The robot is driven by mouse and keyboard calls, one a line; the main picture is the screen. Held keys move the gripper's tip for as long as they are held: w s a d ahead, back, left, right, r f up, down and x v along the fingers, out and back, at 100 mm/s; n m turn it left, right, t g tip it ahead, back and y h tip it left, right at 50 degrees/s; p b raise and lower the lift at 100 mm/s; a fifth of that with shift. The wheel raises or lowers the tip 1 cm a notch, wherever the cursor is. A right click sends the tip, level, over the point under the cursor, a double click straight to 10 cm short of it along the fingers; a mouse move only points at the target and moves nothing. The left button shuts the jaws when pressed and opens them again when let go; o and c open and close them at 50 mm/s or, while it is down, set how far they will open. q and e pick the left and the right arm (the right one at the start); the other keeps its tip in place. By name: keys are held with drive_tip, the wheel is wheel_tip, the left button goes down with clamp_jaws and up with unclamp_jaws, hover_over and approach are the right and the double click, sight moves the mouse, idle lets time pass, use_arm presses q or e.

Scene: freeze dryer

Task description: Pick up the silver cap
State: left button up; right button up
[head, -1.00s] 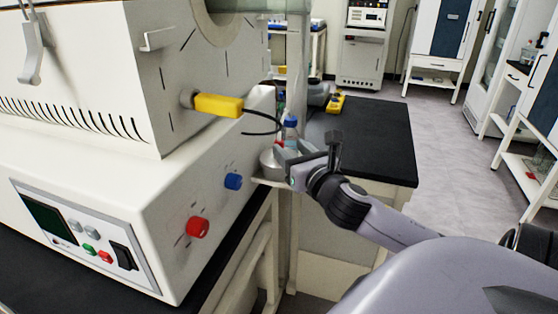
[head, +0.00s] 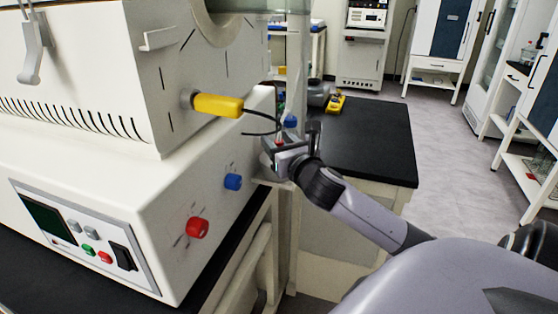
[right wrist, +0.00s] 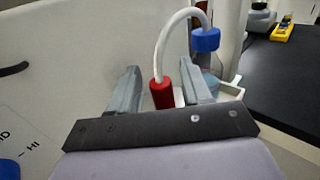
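My right gripper (head: 272,150) is at the right side of the white machine, over a small white ledge. In the right wrist view its two grey fingers (right wrist: 160,72) stand apart. A red fitting (right wrist: 161,95) with a white curved tube shows between them, and I cannot tell its depth from the fingers. I cannot clearly make out the silver cap; the gripper covers the place where a silvery round thing showed earlier. My left gripper is not in view.
A blue cap (right wrist: 206,40) on the tube's other end sits over a clear vessel, just beyond the right finger. The white machine (head: 100,180) with red and blue knobs and a yellow handle (head: 217,105) stands left. A black bench top (head: 362,140) lies right, mostly clear.

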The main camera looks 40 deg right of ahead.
clamp_jaws()
drive_tip(key=shift+r, duration=0.1)
drive_tip(key=shift+r, duration=0.1)
